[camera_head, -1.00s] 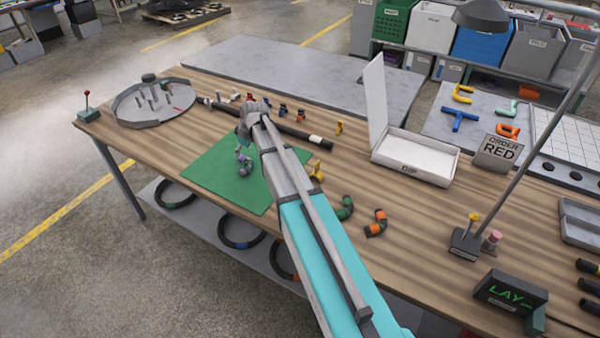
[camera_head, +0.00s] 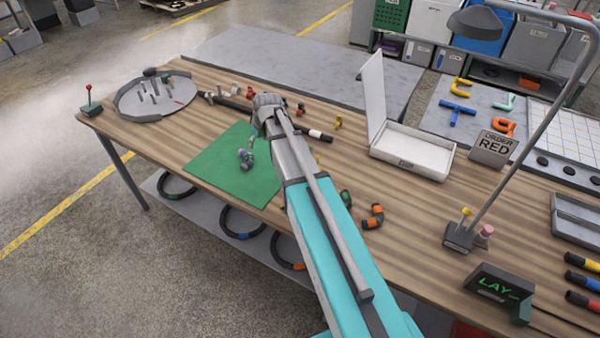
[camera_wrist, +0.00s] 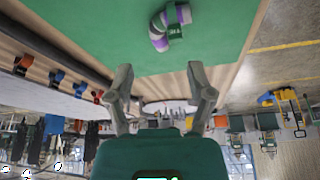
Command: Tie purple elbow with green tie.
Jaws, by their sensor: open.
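The purple elbow (camera_head: 247,155), a short curved piece with grey and purple bands, lies on the green mat (camera_head: 212,168). It also shows at the top of the wrist view (camera_wrist: 160,27). A small green piece with pale marks, which looks like the green tie (camera_wrist: 175,32), sits at the elbow's middle; I cannot tell whether it closes fully around it. My gripper (camera_head: 264,112) is above the back right part of the mat, apart from the elbow. In the wrist view its two fingers (camera_wrist: 160,70) are spread with nothing between them.
A dark hose (camera_head: 318,135) lies behind the mat, with several small coloured clips (camera_head: 301,109) near it. A round grey tray (camera_head: 155,97) stands at the left, an open white box (camera_head: 412,155) at the right. An orange-banded elbow (camera_head: 373,216) lies right of my arm.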

